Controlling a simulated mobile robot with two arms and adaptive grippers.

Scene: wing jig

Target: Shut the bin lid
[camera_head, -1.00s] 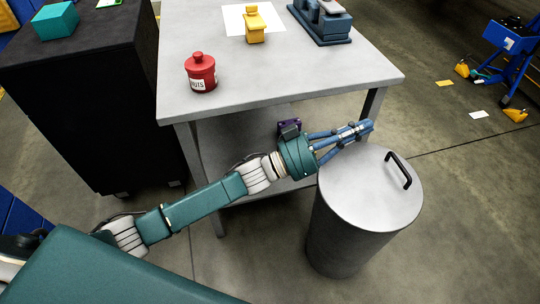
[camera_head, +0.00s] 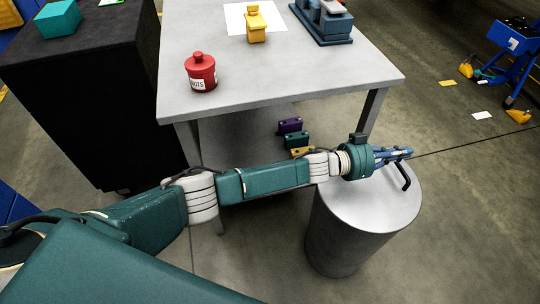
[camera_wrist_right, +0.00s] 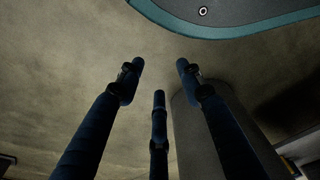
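The grey metal bin (camera_head: 340,238) stands on the floor by the front right corner of the table. Its round lid (camera_head: 365,202) lies over the bin's top with no gap that I can make out. The black bar handle (camera_head: 405,177) is at the lid's right side. My left gripper (camera_head: 405,153) is above the lid's far edge, just beyond the handle; its wrist hides part of the lid. Its fingers look close together, but their opening is unclear, as is any contact. My right gripper (camera_wrist_right: 159,75) shows only in the right wrist view, fingers spread and empty.
The grey table (camera_head: 290,85) stands left of and behind the bin, holding a red pot (camera_head: 200,72), a yellow object (camera_head: 256,26) and a blue fixture (camera_head: 322,22). Small blocks (camera_head: 290,126) sit on its lower shelf. Floor right of the bin is clear.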

